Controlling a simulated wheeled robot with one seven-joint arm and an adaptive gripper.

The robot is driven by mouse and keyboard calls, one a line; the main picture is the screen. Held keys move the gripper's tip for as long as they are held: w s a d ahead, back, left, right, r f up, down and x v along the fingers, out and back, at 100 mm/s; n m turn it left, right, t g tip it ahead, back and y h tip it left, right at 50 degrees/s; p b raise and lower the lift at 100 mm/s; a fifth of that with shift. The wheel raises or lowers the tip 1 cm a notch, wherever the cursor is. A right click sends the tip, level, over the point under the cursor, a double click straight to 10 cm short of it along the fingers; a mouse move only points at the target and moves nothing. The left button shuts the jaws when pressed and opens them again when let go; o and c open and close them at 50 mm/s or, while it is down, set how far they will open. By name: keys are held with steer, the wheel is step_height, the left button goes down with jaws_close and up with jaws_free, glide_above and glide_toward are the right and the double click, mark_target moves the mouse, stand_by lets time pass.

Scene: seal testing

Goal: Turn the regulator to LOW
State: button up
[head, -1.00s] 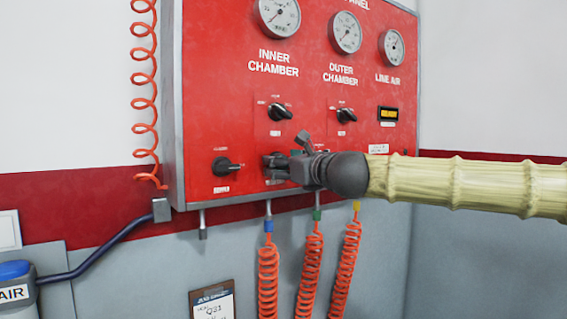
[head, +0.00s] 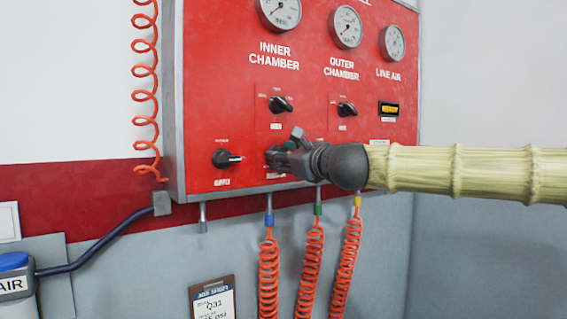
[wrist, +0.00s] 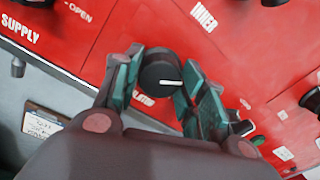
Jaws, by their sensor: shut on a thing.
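The regulator is a round black knob (wrist: 155,72) with a white pointer line, low on the red panel (head: 225,60). In the wrist view the line points right and slightly down. Part of a label ending in "LATOR" shows below it. My gripper (wrist: 157,80) has its green-padded fingers on both sides of the knob, shut on it. In the head view my gripper (head: 283,156) sits at the panel's lower row and hides most of the knob. I cannot read the LOW mark in either view.
The supply knob (head: 226,159) is close on the left. The inner chamber knob (head: 281,104) and outer chamber knob (head: 346,109) are above. Orange coiled hoses (head: 268,270) hang below the panel. A clipboard (head: 212,300) is on the wall beneath.

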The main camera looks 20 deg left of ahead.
steer(key=shift+w+d+f+m+g+b, duration=0.15)
steer(key=shift+m+b, duration=1.6)
steer(key=shift+m, duration=3.7)
steer(key=shift+a+m+g+b, duration=0.2)
steer(key=shift+m+b, duration=1.5)
steer(key=shift+m, duration=3.8)
steer(key=shift+w+d+f+m+g+b, duration=0.2)
steer(key=shift+m+b, duration=1.55)
steer(key=shift+m, duration=3.7)
steer(key=shift+s+r, duration=0.15)
steer(key=o, duration=1)
steer(key=shift+d, duration=0.1)
steer(key=shift+o, duration=0.2)
